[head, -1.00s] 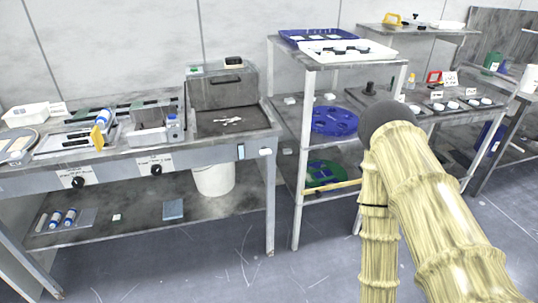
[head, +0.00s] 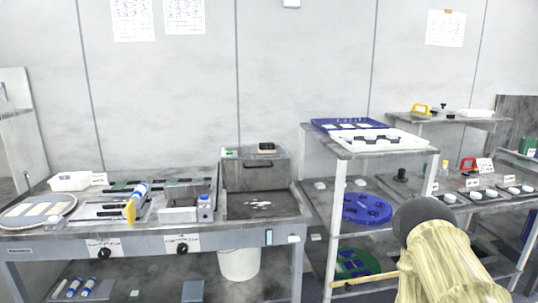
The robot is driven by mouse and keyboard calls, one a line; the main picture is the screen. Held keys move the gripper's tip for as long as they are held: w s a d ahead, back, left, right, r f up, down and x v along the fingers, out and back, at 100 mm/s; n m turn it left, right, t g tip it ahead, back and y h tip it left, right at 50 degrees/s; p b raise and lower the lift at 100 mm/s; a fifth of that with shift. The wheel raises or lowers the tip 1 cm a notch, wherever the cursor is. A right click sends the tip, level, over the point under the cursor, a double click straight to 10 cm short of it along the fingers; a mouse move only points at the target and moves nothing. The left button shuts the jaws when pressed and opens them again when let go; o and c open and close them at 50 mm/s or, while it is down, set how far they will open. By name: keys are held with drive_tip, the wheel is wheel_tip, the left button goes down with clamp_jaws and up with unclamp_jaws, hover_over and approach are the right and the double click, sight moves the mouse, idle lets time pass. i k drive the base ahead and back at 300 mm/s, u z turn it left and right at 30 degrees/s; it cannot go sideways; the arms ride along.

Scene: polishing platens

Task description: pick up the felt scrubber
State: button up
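I cannot tell for certain which thing is the felt scrubber. A small block with a dark top and a pale lower edge (head: 267,148) lies on the back ledge of the sink, beside a small green and white item (head: 231,153); it may be the scrubber. A yellow-handled piece (head: 421,109) stands on the high right shelf, and a red-handled piece (head: 468,163) stands on the right bench. My arm, in a pale yellow sleeve with a dark grey rounded joint, shows at lower right. My gripper is not in view.
The sink basin (head: 262,206) holds small pale bits. The left bench (head: 60,243) carries trays, a round plate (head: 38,211) and a blue-and-white bottle (head: 140,192). A shelf rack (head: 339,215) with a white tray (head: 370,139) stands right of the sink. A white bucket (head: 239,264) is below.

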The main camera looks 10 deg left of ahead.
sight(265, 147)
drive_tip(key=u, duration=0.75)
drive_tip(key=k, duration=1)
drive_tip(key=u, duration=2.6)
drive_tip(key=i, duration=0.1)
drive_tip(key=z, duration=1.2)
drive_tip(key=i, duration=1.8)
drive_tip(key=z, duration=1.15)
drive_tip(key=i, duration=0.85)
drive_tip(key=z, duration=0.95)
